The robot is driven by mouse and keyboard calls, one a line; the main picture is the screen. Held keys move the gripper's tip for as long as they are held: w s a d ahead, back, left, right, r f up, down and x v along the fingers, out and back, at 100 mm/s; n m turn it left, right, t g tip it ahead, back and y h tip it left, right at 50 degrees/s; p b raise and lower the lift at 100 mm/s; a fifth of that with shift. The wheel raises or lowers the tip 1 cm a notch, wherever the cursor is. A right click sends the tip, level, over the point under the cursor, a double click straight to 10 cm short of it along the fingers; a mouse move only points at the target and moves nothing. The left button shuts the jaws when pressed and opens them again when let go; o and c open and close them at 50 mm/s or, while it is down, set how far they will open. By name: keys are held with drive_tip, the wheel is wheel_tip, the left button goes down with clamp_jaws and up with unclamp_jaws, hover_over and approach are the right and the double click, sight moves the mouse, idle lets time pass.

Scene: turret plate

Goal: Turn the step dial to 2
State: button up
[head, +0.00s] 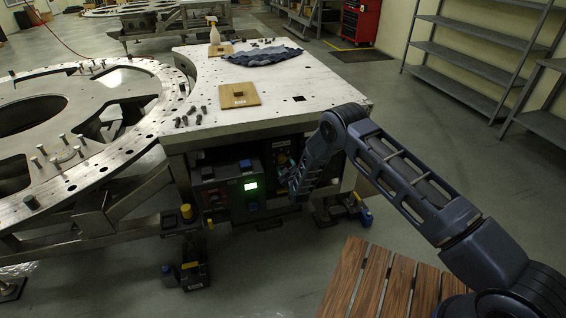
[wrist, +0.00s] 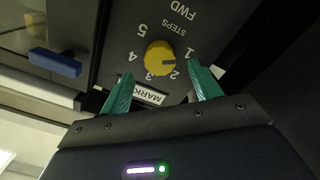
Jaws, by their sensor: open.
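The yellow step dial (wrist: 158,52) is on a dark panel (wrist: 115,20) in the wrist view, with upside-down numbers 1 to 5 and the word STEPS around it. A dark line on the dial points right, between 1 and 2 and seemingly nearer 1. My gripper (wrist: 161,69) is open, its teal fingers apart on either side of the dial's lower part. I cannot tell whether they touch it.
A MARK label (wrist: 148,95) sits beside the dial between the fingers. A blue handle-like bar (wrist: 55,62) is at the left. A slatted wooden surface (head: 370,285) is at the front.

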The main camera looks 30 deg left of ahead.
sight(283, 160)
drive_tip(key=shift+x, duration=2.05)
drive_tip(key=c, duration=1)
